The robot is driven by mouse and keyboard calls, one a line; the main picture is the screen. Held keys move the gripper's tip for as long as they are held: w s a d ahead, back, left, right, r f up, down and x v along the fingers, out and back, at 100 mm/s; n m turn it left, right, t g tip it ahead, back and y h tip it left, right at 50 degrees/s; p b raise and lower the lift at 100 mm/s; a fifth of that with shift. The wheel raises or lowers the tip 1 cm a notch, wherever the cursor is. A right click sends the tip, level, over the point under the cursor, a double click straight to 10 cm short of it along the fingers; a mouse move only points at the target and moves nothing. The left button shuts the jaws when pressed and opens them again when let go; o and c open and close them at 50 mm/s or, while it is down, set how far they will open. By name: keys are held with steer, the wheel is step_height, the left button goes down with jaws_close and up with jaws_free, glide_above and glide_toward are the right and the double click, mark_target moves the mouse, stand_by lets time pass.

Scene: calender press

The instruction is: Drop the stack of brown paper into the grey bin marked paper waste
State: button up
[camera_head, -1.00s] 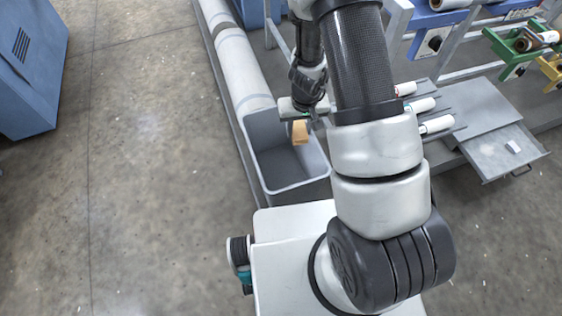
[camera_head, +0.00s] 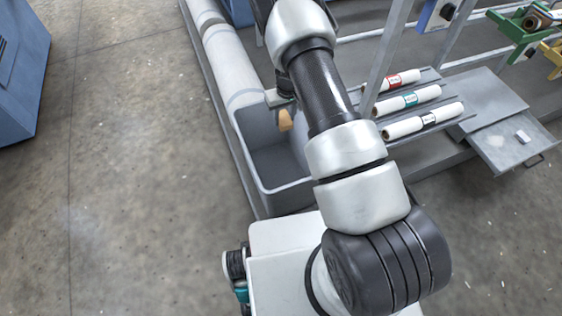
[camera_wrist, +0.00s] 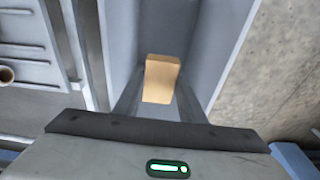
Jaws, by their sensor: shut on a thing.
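The stack of brown paper (camera_head: 285,121) hangs at the far end of the grey bin, over its opening in the head view. My gripper (camera_wrist: 160,98) is shut on the stack; in the wrist view the stack (camera_wrist: 161,78) sits between the two fingers, with the bin's inside around it. In the head view my gripper is mostly hidden behind my arm. The grey bin (camera_head: 279,204) stands open on the floor, and its visible floor looks empty. Its marking does not show.
Several white rolls (camera_head: 422,121) lie on a rack right of the bin. A drawer (camera_head: 509,146) sticks out farther right. A long pale roll (camera_head: 224,57) runs behind the bin. Open concrete floor (camera_head: 140,170) lies to the left.

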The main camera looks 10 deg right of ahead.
steer(key=shift+f+b, duration=0.4)
steer(key=shift+f, duration=0.95)
steer(key=o, duration=1.1)
step_height(320, 180, up, 17)
steer(key=s+p, duration=0.2)
steer(key=shift+s+d+r+p, duration=0.15)
steer(key=shift+s+d+p, duration=0.1)
steer(key=shift+p, duration=0.1)
